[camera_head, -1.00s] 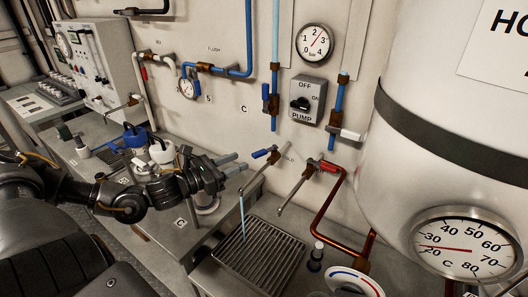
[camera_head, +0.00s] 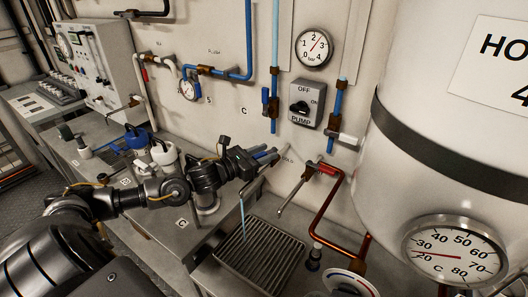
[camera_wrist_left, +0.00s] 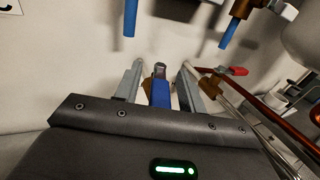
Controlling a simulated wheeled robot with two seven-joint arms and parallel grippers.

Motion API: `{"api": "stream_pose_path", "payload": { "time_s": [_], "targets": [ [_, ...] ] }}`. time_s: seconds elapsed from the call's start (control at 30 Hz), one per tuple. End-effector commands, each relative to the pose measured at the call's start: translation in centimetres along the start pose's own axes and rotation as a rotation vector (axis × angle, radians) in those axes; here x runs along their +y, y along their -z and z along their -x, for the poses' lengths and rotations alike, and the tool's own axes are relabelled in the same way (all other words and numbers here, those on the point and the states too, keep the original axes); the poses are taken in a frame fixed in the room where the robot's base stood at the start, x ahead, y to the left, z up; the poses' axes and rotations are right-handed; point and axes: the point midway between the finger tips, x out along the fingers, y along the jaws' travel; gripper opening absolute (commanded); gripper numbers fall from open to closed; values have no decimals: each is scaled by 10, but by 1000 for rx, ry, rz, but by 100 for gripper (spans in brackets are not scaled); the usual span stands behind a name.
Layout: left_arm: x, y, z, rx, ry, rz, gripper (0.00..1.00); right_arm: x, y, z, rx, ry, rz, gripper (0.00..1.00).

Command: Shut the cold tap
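The cold tap (camera_head: 254,184) is on the wall above the drain grate, and a thin stream of water (camera_head: 242,212) runs from its spout. Its blue lever handle (camera_wrist_left: 160,93) shows in the left wrist view, pointing toward me. My left gripper (camera_head: 268,156) is at the tap. In the wrist view its two fingers (camera_wrist_left: 158,80) are apart, one on each side of the blue handle, with a visible gap on both sides. In the head view the fingers mostly hide the handle. My right gripper is not in view.
A red-handled tap (camera_head: 325,169) stands just right, with a copper pipe (camera_head: 330,212) below it. The drain grate (camera_head: 262,246) lies beneath. The pump switch (camera_head: 305,103) and blue pipes are above. A large white tank (camera_head: 430,160) fills the right.

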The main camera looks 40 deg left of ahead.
Motion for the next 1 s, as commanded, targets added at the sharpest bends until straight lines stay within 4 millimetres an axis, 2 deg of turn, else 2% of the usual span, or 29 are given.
{"api": "stream_pose_path", "payload": {
  "time_s": [0.23,0.53,0.77,1.0],
  "targets": [
    [0,0,0,0,0,0,40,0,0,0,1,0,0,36],
    [0,0,0,0,0,0,1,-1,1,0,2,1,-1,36],
    [0,0,0,-1,1,-1,0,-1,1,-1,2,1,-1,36],
    [5,3,-1,-5,106,-6,0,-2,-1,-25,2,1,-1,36]
  ]
}}
